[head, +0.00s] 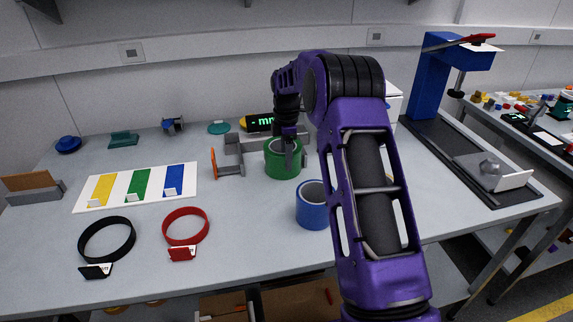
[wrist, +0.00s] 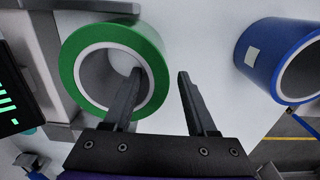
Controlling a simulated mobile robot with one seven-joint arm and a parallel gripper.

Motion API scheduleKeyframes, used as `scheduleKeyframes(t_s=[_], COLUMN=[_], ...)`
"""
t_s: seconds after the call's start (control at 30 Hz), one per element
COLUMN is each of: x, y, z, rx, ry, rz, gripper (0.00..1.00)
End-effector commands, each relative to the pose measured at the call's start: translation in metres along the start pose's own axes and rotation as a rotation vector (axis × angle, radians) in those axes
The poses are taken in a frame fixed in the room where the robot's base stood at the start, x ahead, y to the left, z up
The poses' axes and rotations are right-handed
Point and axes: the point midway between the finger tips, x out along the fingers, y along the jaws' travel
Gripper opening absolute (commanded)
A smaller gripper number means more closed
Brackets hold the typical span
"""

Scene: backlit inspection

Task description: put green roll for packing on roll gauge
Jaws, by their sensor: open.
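The green roll (head: 283,170) stands upright on its end beside the grey roll gauge (head: 229,166), which has an orange end plate and a black display with green digits (head: 262,123). In the wrist view the green roll (wrist: 79,45) overlaps the grey gauge parts, and I cannot tell whether they touch. My gripper (head: 290,158) is open at the roll. In the wrist view my gripper (wrist: 161,76) has its left finger over the roll's hole and its right finger outside, with the roll's wall between them. My arm hides part of the gauge's right side.
A blue roll (head: 311,212) stands close by at the front right; it also shows in the wrist view (wrist: 262,52). A black ring (head: 107,240) and a red ring (head: 186,227) lie front left. A white colour-strip board (head: 115,204) lies behind them. A blue press (head: 429,85) stands right.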

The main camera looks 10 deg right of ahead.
Motion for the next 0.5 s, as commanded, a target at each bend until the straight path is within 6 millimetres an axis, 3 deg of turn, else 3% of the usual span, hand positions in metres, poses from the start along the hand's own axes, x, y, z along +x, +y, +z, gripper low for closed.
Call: scheduleKeyframes(t_s=[0.03, 0.2, 0.5], x=[-0.015, -0.051, -0.085], y=[0.001, 0.001, 0.0], z=[0.0, 0.0, 0.0], rx=[0.0, 0.001, 0.001], ry=[0.0, 0.0, 0.0], rz=[0.005, 0.005, 0.001], gripper=[0.57, 0.57, 0.57])
